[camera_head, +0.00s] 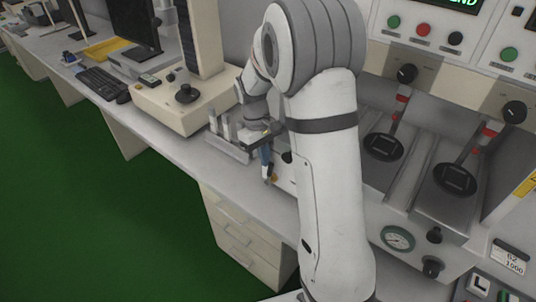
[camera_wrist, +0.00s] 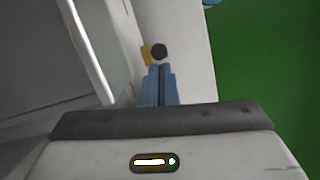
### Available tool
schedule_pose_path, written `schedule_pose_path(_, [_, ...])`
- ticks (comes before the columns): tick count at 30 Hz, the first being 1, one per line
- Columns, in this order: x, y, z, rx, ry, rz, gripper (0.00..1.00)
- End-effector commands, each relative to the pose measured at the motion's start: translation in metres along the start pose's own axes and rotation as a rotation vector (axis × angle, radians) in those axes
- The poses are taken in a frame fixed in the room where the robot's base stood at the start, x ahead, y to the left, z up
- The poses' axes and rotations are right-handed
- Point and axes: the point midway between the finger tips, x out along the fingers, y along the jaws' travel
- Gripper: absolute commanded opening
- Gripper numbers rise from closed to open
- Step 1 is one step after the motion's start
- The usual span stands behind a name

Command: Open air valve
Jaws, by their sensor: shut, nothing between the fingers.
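My gripper (camera_head: 267,178), with blue fingers, points down over the bench beside the front of the test machine in the head view. In the wrist view my gripper (camera_wrist: 160,68) has its two fingers together with nothing between them. Just beyond the fingertips is a round black knob (camera_wrist: 159,51) with a yellow-orange piece (camera_wrist: 146,54) at its left; it may be the air valve. Whether the fingertips touch the knob is unclear. In the head view a small yellow-orange spot (camera_head: 274,178) shows beside the fingertips. My arm hides part of the machine there.
The test machine has a pressure gauge (camera_head: 398,239), a black knob (camera_head: 434,235) and two stations with round black plates (camera_head: 384,147). A beige instrument (camera_head: 185,97), keyboard (camera_head: 104,84) and monitor stand further left. Drawers (camera_head: 240,238) are under the bench; green floor is open in front.

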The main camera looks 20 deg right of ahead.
Motion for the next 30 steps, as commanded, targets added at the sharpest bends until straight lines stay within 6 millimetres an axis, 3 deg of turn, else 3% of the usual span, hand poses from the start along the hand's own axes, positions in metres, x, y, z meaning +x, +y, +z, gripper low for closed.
schedule_pose_path(5, [-0.014,0.000,-0.001,0.000,0.003,0.001,0.00])
schedule_pose_path(16, [-0.071,0.001,-0.002,-0.001,0.001,0.001,0.00])
schedule_pose_path(30, [-0.079,0.000,-0.001,0.001,0.001,0.000,0.00])
